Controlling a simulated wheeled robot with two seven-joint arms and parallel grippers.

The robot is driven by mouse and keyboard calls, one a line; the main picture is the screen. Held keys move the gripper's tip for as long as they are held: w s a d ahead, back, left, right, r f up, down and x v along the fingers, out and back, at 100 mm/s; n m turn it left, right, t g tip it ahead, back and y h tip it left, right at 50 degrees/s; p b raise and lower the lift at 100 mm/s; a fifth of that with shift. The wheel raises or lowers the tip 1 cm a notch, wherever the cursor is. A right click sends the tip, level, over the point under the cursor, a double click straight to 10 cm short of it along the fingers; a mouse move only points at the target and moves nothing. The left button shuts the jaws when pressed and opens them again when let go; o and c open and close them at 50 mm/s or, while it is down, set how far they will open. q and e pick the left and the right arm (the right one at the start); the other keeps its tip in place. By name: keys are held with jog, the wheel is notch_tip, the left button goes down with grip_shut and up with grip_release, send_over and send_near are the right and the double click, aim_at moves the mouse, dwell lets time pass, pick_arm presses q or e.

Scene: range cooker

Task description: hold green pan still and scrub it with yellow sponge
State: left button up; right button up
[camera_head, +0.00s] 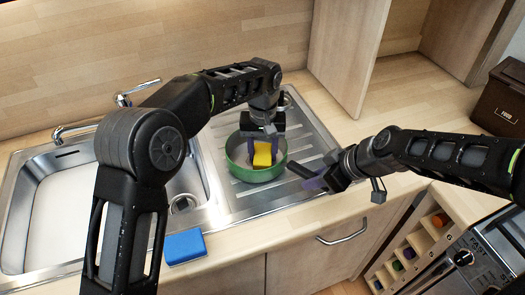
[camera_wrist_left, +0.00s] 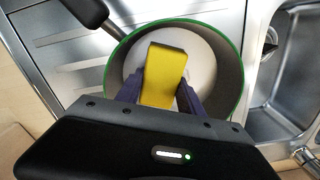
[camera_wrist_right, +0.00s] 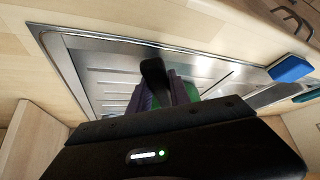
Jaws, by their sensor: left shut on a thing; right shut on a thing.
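The green pan (camera_head: 258,172) sits on the ribbed drainboard right of the sink, its dark handle pointing right; the left wrist view shows its green rim (camera_wrist_left: 243,70) and pale inside. My left gripper (camera_head: 262,150) reaches down into the pan from above, shut on the yellow sponge (camera_head: 262,154), which also shows between the fingers in the left wrist view (camera_wrist_left: 164,72). Whether the sponge touches the pan floor is hard to tell. My right gripper (camera_head: 318,178) is shut on the pan's black handle (camera_wrist_right: 154,78) at the pan's right side. The fingers hide part of the handle.
A blue sponge (camera_head: 185,246) lies on the counter's front edge, left of the pan. The sink basin (camera_head: 60,205) and tap (camera_head: 75,131) are at left. A spice rack (camera_head: 412,254) and the cooker (camera_head: 480,255) are at lower right. A brown food box (camera_head: 502,100) stands at far right.

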pick_arm(q)
jog(key=shift+w+a+r, duration=0.1)
jog(key=shift+w+a, duration=0.5)
jog(key=shift+a, duration=0.15)
jog(key=shift+w+a, duration=0.55)
jog(key=shift+a, duration=0.2)
jog(key=shift+r, duration=3.05)
jog(key=shift+f, duration=0.1)
jog(key=shift+s+a+f, duration=0.1)
jog(key=shift+s+f, duration=0.05)
jog(key=shift+f, duration=0.85)
jog(key=shift+s+a+f, duration=0.1)
jog(key=shift+s+f, duration=0.05)
jog(key=shift+f, duration=0.85)
jog(key=shift+f, duration=1.1)
jog(key=shift+s+d, duration=0.1)
